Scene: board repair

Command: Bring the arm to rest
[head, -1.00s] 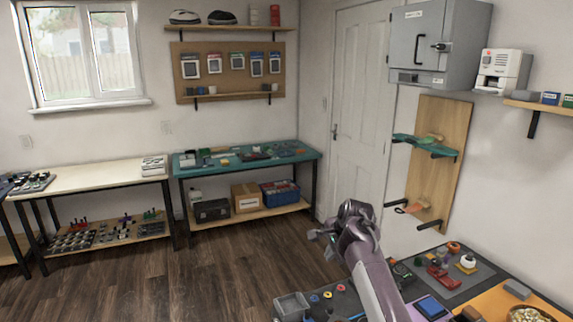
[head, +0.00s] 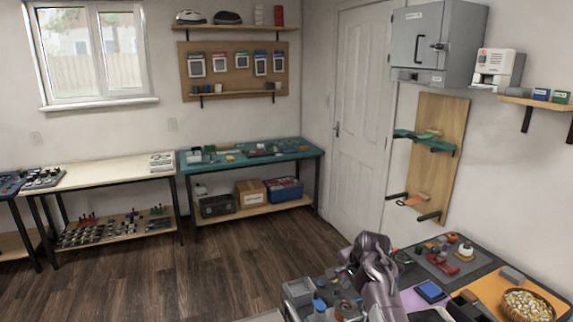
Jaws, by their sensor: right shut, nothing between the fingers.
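My right arm (head: 378,285) comes up from the bottom, right of centre, over the near workbench. My right gripper (head: 350,258) is at its upper end, small and partly merged with the arm links. It is shut and holds nothing. It is above the left part of the bench, near the grey bin (head: 298,291) and the small parts there. My left gripper is not in view.
The near bench holds a blue box (head: 431,291), a red tool (head: 443,266) and a bowl of pale pieces (head: 527,305). A teal-topped bench (head: 300,153) and a cream-topped bench (head: 105,172) stand along the far wall. Wooden floor between is clear.

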